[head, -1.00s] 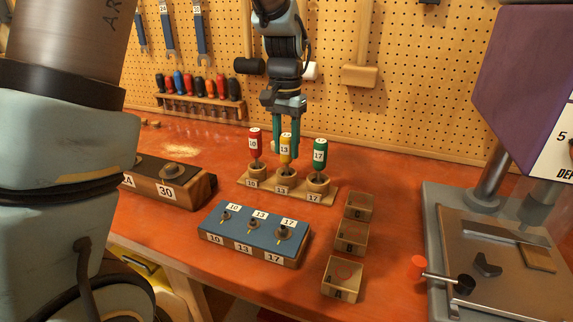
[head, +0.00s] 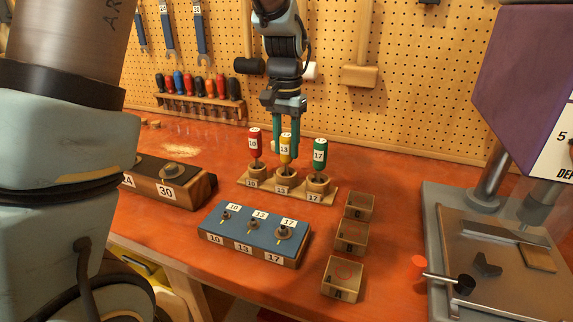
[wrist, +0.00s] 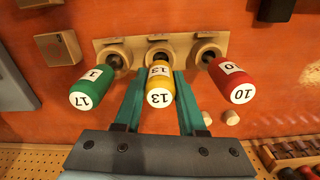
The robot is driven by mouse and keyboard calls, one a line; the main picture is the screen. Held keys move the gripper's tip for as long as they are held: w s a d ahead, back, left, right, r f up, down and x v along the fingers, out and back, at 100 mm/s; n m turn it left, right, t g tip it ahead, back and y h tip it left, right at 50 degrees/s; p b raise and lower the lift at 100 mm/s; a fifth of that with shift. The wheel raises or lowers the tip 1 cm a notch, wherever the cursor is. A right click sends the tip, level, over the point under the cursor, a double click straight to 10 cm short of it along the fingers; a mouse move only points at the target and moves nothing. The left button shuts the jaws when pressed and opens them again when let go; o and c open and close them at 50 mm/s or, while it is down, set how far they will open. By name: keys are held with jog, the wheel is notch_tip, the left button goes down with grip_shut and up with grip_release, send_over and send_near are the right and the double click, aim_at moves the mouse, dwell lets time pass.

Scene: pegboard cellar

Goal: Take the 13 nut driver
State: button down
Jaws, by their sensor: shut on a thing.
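The yellow 13 nut driver (head: 285,149) stands upright in the middle holder of a wooden stand (head: 240,181). My gripper (head: 286,148) reaches down from above, its teal fingers shut on the yellow handle. In the wrist view the yellow 13 driver (wrist: 160,88) sits between the two fingers (wrist: 158,95), its tip still at the middle holder. The red 10 driver (head: 254,139) stands to its left and the green 17 driver (head: 320,151) to its right in the head view, both in their holders and apart from my fingers.
A blue-topped block (head: 240,226) marked 10, 13 and 17 lies in front of the stand. Several small wooden boxes (head: 350,237) stand to its right. A dark-topped block (head: 166,188) marked 30 is at left, a drill press (head: 490,240) at right.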

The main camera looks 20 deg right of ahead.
dwell(0.3)
notch_tip(320, 180, up, 10)
jog(key=shift+b, duration=1.05)
jog(key=c, duration=1.1)
grip_release()
grip_shut()
